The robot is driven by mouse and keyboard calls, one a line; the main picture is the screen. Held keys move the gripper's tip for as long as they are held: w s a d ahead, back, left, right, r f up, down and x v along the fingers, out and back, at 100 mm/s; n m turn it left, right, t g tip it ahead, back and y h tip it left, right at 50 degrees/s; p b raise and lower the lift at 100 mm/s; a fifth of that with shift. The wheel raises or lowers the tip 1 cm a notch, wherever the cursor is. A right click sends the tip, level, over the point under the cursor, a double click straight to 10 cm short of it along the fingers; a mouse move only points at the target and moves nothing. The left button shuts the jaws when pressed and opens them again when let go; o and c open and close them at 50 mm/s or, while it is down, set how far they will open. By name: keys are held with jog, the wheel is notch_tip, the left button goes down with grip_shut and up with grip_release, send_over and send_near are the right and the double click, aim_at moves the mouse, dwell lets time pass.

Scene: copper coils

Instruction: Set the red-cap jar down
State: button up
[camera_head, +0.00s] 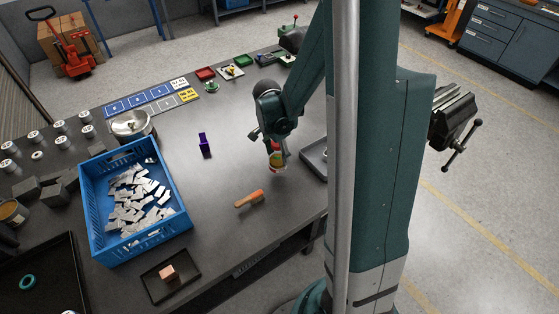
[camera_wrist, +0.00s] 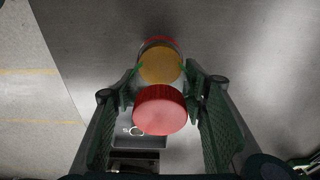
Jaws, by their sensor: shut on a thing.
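The red-cap jar shows in the head view (camera_head: 278,158) below my gripper (camera_head: 272,140), roughly upright, with a pale and reddish body. In the wrist view the red cap (camera_wrist: 160,109) faces the camera, and an amber part and a red band show beyond it. My gripper (camera_wrist: 162,85) is shut on the jar, with one green-padded finger on each side. The jar is over the right part of the dark table (camera_head: 220,175). I cannot tell whether its base touches the surface.
A grey tray (camera_head: 312,160) sits just right of the jar, partly hidden by my arm. An orange-handled tool (camera_head: 249,198) lies in front, and a purple holder (camera_head: 204,145) stands to the left. A blue crate (camera_head: 100,238) of metal pieces is further left. Bare table separates them.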

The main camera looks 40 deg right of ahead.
aim_at(279, 160)
jog(key=shift+f, duration=2.05)
jog(key=shift+f+b, duration=0.1)
jog(key=shift+b, duration=0.3)
jog(key=o, duration=0.9)
jog(key=shift+o, duration=0.2)
jog(key=shift+r, duration=0.2)
jog(key=shift+a+r+p, duration=0.3)
jog(key=shift+r, duration=1.65)
jog(key=shift+a+r+p, duration=0.25)
jog(key=shift+a+r, duration=0.05)
jog(key=shift+r, duration=1.65)
jog(key=shift+a+r+p, duration=0.3)
jog(key=shift+r, duration=1.65)
